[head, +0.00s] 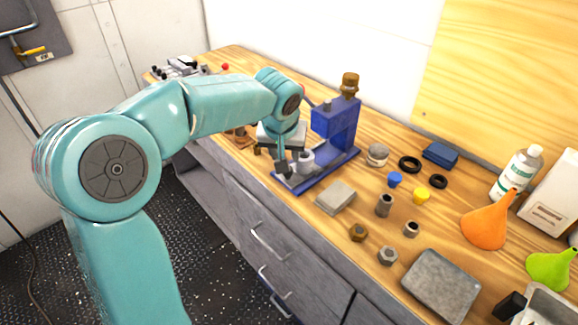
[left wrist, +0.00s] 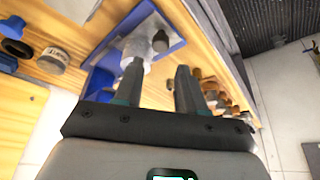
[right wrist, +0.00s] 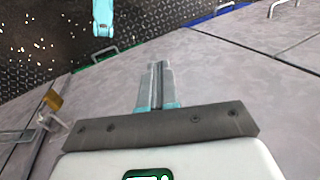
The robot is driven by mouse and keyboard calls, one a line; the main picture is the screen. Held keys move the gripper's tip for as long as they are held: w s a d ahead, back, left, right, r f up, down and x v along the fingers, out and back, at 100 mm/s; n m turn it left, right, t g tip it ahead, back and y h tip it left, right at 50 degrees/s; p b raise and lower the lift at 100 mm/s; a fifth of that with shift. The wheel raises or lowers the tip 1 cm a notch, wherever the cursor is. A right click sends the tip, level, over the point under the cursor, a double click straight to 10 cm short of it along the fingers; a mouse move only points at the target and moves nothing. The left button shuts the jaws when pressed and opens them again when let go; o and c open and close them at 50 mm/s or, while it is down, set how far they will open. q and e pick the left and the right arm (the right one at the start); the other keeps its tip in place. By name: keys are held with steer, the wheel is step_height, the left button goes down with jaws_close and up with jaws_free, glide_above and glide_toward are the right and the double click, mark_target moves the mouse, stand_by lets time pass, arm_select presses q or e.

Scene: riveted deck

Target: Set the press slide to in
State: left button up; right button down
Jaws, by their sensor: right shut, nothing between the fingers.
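The blue press (head: 335,124) stands on the wooden workbench, with a brown knob on top. Its grey metal slide (head: 304,160) sits low on the blue base. In the left wrist view the slide (left wrist: 138,42) shows as pale metal on the blue base, with a dark round knob (left wrist: 160,41) beside it. My left gripper (head: 284,169) is at the front end of the slide. Its fingers (left wrist: 157,85) are apart, with nothing clearly held between them; I cannot tell whether one touches the slide. My right gripper (right wrist: 157,66) is shut and empty, away from the press, in front of grey panels.
Right of the press are a grey block (head: 335,197), black rings (head: 409,164), small metal parts, an orange funnel (head: 485,222) and a white bottle (head: 516,173). A grey plate (head: 440,285) lies near the front edge. Drawers with handles (head: 268,245) are below.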

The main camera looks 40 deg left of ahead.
mark_target(298, 166)
arm_select(q)
steer(key=x, duration=0.7)
steer(key=shift+a+f, duration=0.1)
steer(key=shift+f, duration=0.15)
steer(key=shift+w+f, duration=0.1)
jaws_close()
